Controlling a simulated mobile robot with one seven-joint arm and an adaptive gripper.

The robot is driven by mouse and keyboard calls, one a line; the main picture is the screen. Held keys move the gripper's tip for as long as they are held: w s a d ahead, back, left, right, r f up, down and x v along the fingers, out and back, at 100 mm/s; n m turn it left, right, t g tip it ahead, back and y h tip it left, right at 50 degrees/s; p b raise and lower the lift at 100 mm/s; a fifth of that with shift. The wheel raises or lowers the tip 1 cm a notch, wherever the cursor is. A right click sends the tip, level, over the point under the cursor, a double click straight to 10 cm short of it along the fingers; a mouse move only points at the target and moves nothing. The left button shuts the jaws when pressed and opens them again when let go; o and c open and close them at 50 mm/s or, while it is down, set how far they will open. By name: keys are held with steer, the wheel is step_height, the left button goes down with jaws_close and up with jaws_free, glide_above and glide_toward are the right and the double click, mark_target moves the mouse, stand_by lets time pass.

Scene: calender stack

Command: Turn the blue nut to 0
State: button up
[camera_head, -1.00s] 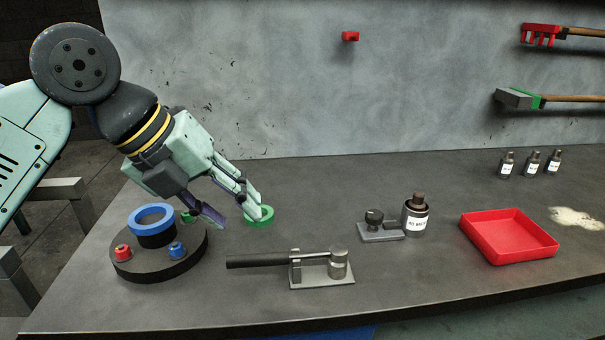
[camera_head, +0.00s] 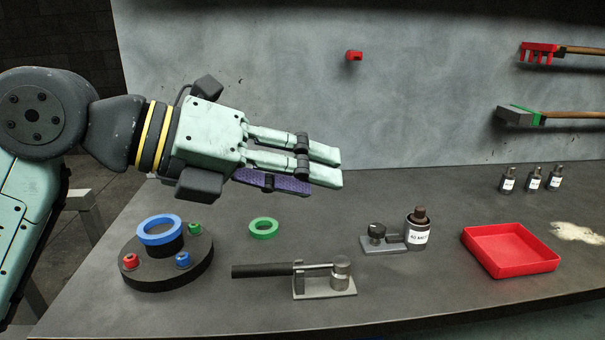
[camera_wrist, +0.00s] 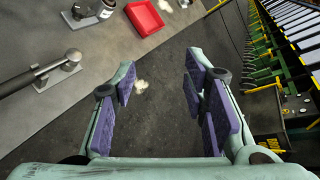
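A dark round base (camera_head: 150,274) stands at the left of the bench in the head view. It carries a small blue nut (camera_head: 182,260) at its front right, a red nut (camera_head: 130,261) at its front left and a green nut (camera_head: 194,227) at its back right. A larger blue ring (camera_head: 150,237) sits on the black centre post. I cannot read any number marks. My gripper (camera_head: 325,169) is raised above the bench, right of the base, pointing right. In the wrist view (camera_wrist: 160,75) its purple-padded fingers are apart with nothing between them.
A loose green ring (camera_head: 263,236) lies on the bench right of the base. A black-handled lever tool (camera_head: 275,270) lies in front. A small clamp (camera_head: 380,243), a dark bottle (camera_head: 417,235) and a red tray (camera_head: 480,255) stand further right.

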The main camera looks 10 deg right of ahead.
stand_by(0.4)
steer(key=n+g+y+p, duration=0.3)
steer(key=n+y+p, duration=0.2)
steer(key=n+y, duration=1.05)
glide_above(184, 256)
step_height(184, 256, down, 14)
steer(key=n+h, duration=0.3)
steer(key=shift+m, duration=0.25)
step_height(184, 256, down, 10)
steer(key=shift+f+p, duration=0.1)
steer(key=shift+p, duration=0.9)
jaws_close()
